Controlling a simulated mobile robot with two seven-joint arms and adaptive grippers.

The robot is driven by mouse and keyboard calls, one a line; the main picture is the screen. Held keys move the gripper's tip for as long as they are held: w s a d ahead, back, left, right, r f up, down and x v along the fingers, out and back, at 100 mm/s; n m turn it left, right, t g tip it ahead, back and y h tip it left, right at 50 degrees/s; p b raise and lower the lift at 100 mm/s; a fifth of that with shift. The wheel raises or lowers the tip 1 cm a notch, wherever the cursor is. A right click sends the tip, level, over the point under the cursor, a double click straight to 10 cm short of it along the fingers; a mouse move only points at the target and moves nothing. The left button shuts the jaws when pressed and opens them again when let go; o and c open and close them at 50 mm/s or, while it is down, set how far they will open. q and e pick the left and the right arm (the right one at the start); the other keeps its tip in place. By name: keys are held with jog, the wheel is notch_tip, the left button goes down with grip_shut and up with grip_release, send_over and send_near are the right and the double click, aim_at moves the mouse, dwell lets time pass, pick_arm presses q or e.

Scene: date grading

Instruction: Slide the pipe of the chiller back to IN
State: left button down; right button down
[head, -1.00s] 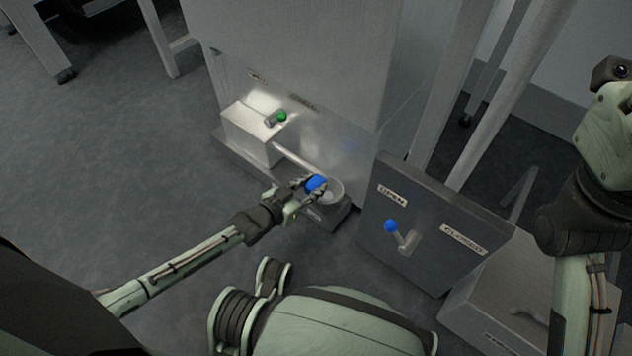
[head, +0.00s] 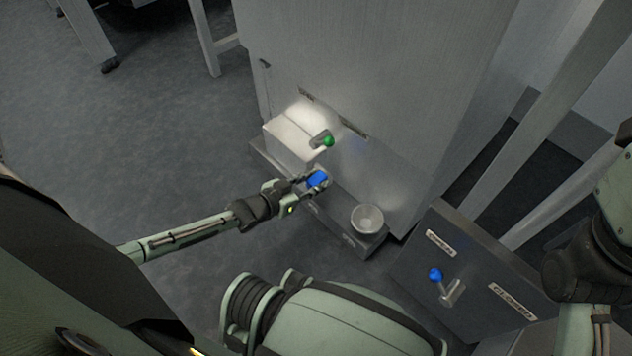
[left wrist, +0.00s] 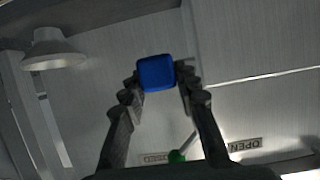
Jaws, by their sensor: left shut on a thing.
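The chiller (head: 370,70) is a tall grey metal cabinet with a pale box (head: 290,135) low on its front. The pipe's blue grip (head: 317,179) is close to the box's front right corner. The pipe itself is mostly hidden by the gripper and box. My left gripper (head: 319,184) is shut on the blue grip. In the left wrist view the blue grip (left wrist: 157,73) is between the fingertips. No IN marking is readable. My right arm shows at the right edge, but its gripper is out of frame.
A green-knobbed lever (head: 328,141) is just above my left gripper. A dark panel (head: 470,250) with a blue-knobbed lever (head: 436,275) stands at right.

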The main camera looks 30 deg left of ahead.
pick_arm(q)
jog(key=shift+w+a, duration=0.1)
jog(key=shift+a, duration=0.25)
jog(key=c, duration=1.1)
grip_release()
jog(key=shift+d, duration=0.1)
jog(key=v, duration=0.8)
